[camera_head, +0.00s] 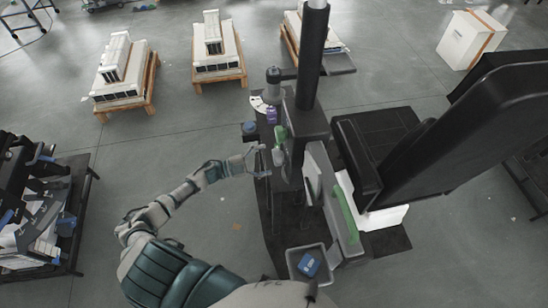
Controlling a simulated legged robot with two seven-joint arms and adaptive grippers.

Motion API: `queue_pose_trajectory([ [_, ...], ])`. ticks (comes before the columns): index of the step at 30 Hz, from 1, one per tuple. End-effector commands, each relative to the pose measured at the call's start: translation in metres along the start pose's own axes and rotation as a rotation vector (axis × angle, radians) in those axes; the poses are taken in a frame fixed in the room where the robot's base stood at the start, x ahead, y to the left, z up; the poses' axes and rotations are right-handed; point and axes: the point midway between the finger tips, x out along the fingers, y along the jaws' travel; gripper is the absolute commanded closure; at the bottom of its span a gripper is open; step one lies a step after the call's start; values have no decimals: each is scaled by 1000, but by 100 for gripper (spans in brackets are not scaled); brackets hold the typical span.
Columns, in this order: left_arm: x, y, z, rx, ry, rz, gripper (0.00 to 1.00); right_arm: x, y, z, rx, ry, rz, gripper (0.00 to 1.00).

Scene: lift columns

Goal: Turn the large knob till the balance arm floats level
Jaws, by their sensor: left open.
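A black lift column (312,50) stands upright on a dark bench (290,215). A dark bar with a grey cylinder (273,76) at its end juts left from the column; I cannot tell if this is the balance arm or if it is level. A green and grey part (280,140) sits on the column's left side. I cannot make out the large knob for certain. My left gripper (262,160) is open, just left of the column's lower part, with nothing seen between its fingers. My right gripper is not in view.
A grey tray (293,268) with a blue item (309,264) is at the bench's near end. A large black padded structure (465,125) stands right of the column. A cluttered rack (75,225) is at the left. Loaded pallets (220,75) stand behind.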

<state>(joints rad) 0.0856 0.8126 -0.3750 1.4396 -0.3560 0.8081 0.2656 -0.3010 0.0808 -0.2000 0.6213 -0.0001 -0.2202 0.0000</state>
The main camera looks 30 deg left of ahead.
Motion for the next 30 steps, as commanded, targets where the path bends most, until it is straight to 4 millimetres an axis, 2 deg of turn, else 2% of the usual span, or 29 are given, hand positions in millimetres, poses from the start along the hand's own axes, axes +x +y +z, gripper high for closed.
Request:
queue_pose_trajectory([
  [1, -13, 1, 2, -1, -6, 3, 8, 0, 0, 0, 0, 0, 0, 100],
  [6, -49, 1, 2, -2, -5, 3, 8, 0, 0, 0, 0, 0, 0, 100],
  [12, -74, 1, 3, -2, -4, 3, 8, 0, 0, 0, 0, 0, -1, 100],
  [30, -78, 0, 2, -1, -2, 2, 8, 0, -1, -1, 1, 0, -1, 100],
])
